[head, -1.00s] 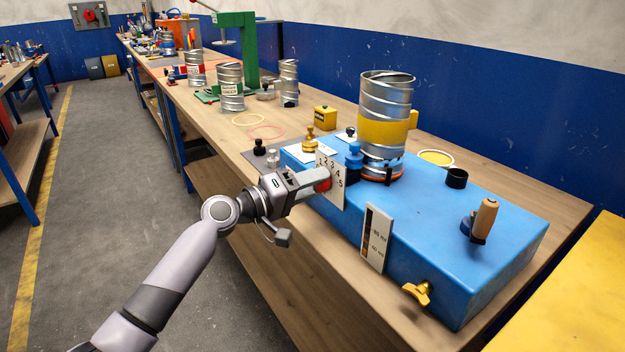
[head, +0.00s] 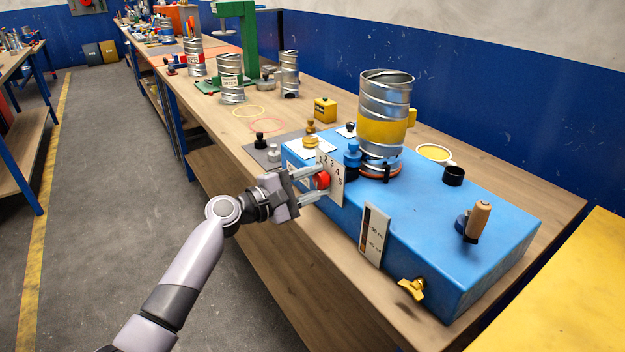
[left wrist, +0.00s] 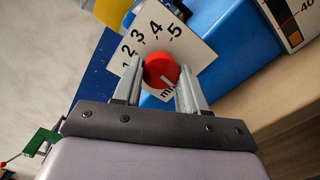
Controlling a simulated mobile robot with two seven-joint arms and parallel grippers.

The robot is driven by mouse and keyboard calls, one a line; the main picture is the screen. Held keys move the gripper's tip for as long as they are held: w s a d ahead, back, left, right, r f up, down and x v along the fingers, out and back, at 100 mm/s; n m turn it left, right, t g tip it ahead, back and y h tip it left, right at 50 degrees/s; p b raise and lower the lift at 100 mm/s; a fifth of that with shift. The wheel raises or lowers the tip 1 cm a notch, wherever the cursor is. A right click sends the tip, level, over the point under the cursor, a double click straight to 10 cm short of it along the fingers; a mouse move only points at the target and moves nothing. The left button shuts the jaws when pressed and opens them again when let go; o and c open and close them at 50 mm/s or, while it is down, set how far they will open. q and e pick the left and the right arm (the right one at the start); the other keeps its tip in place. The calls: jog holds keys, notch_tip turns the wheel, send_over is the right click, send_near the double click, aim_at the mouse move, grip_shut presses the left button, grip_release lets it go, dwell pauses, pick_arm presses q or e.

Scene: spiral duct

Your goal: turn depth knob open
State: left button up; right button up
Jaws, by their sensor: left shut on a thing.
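The red depth knob (head: 322,180) is on a white dial plate (head: 337,184) numbered 1 to 5, on the front face of the blue machine (head: 440,225). My left gripper (head: 318,182) is shut on the knob, with one finger above it and one below in the head view. In the left wrist view the red knob (left wrist: 161,70) sits between the two grey fingers. A short pale mark shows on the knob's face. The dial digits 1 to 5 fan out beyond it, and "mm" is partly covered. My right gripper is not in view.
A spiral metal duct (head: 385,95) with a yellow band stands on the machine. A white gauge plate (head: 374,235), a yellow wing knob (head: 412,288) and a wooden-handled crank (head: 478,220) are to the right. The floor left of the bench is clear.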

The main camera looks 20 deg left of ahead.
pick_arm(q)
jog(key=shift+f+n, duration=0.1)
jog(key=shift+n, duration=0.9)
jog(key=o, duration=1.1)
jog(key=shift+c, duration=0.2)
jog(key=v, duration=0.7)
jog(key=shift+b, duration=0.45)
jog(key=shift+s, duration=0.1)
